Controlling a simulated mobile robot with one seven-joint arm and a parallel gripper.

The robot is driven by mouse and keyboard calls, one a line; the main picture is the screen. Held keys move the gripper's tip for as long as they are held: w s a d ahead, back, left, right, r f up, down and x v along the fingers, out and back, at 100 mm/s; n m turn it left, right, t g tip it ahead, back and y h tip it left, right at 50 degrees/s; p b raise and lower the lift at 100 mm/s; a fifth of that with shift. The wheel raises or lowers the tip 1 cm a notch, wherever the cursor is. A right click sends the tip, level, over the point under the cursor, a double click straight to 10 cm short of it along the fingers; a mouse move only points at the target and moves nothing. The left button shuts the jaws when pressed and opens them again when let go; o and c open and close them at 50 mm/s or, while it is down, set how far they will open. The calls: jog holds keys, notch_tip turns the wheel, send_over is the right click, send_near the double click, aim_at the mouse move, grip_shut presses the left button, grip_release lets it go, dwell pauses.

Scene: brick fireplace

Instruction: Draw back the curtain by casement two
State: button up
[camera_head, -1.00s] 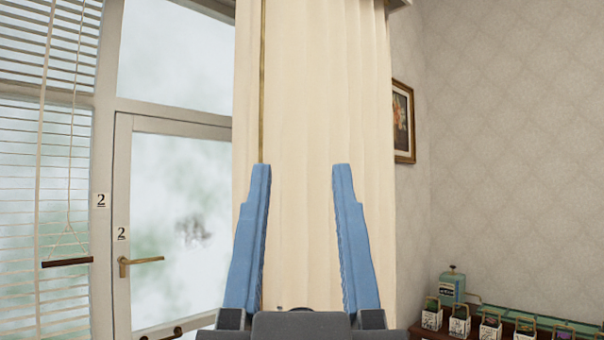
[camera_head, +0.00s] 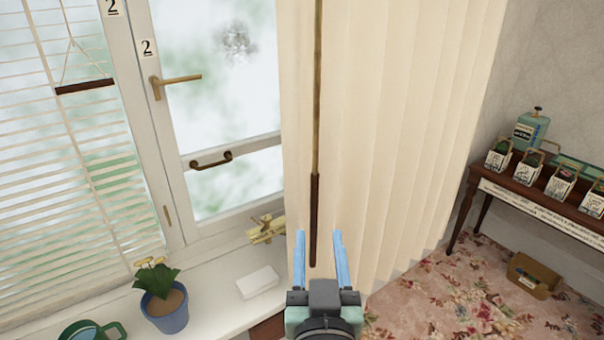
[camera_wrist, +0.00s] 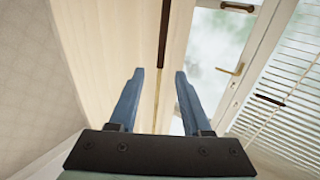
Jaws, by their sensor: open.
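The cream pleated curtain (camera_head: 405,130) hangs at the right side of casement two (camera_head: 235,110), which bears a "2" label (camera_head: 147,47). A thin brass rod (camera_head: 318,90) with a dark brown handle (camera_head: 314,215) hangs down the curtain's front. My gripper (camera_head: 318,240) is open, its blue fingers pointing toward the curtain. In the head view the handle's lower end appears between the fingers; I cannot tell its depth. In the wrist view, the handle (camera_wrist: 165,35) and rod line up with the gap between the fingers (camera_wrist: 160,75).
At right stand a table (camera_head: 530,200) with several small cartons and a floor box (camera_head: 533,275).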

aim_at(315, 204)
jog(key=w+p, duration=0.1)
jog(key=w, duration=0.3)
jog(key=w+f+p, duration=0.1)
jog(key=w, duration=0.3)
jog(key=w+a+f+p, duration=0.1)
jog(key=w, duration=0.4)
jog(key=shift+d, duration=0.1)
grip_shut()
dwell(1.3)
